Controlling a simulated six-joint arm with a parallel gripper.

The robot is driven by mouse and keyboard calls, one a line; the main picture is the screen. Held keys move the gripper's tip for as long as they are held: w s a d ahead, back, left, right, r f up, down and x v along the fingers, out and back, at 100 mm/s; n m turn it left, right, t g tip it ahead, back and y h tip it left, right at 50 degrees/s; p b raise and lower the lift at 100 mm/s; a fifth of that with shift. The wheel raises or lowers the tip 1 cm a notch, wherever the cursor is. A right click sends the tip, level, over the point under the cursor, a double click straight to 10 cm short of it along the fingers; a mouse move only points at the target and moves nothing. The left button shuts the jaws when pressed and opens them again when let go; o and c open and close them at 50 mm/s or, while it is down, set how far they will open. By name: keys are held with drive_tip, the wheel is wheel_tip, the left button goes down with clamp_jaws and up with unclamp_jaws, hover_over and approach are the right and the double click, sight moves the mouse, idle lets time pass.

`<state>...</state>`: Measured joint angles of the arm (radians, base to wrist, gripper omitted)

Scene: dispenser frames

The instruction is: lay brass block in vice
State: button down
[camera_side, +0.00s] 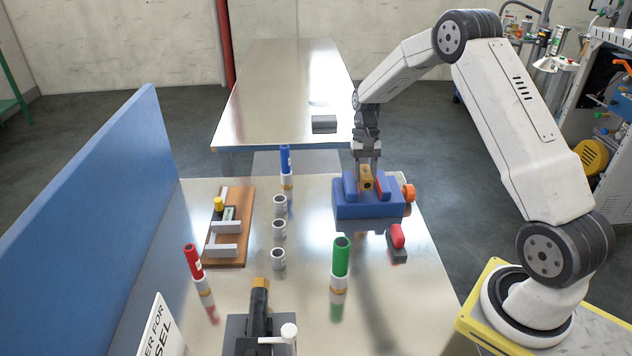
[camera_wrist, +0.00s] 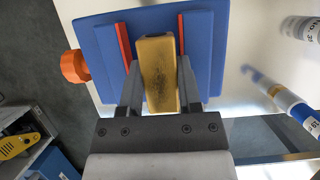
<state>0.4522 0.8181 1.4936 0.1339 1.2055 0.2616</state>
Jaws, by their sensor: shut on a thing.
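The blue vice (camera_side: 368,208) stands at the back right of the steel table, with an orange knob (camera_side: 409,193) on its right side. The brass block (camera_side: 366,178) is between the vice's upright jaws, held in my gripper (camera_side: 367,160), whose fingers come down from above. In the wrist view the block (camera_wrist: 157,72) lies between the two red-lined jaws of the vice (camera_wrist: 98,60), with a gap on each side. My gripper (camera_wrist: 160,95) is shut on the block's sides. Whether the block touches the vice's floor cannot be told.
A red-and-black item (camera_side: 398,243) lies just in front of the vice. A green tube (camera_side: 341,258), blue tube (camera_side: 285,160) and red tube (camera_side: 193,262) stand on the table. Several small white cups (camera_side: 279,230) and a wooden fixture (camera_side: 230,228) stand left. A blue wall (camera_side: 90,215) bounds the left.

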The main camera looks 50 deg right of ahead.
drive_tip(key=shift+f, duration=0.3)
drive_tip(key=shift+c, duration=1.4)
unclamp_jaws()
drive_tip(key=shift+a+f, duration=0.1)
drive_tip(key=shift+r, duration=0.75)
drive_tip(key=v, duration=1.2)
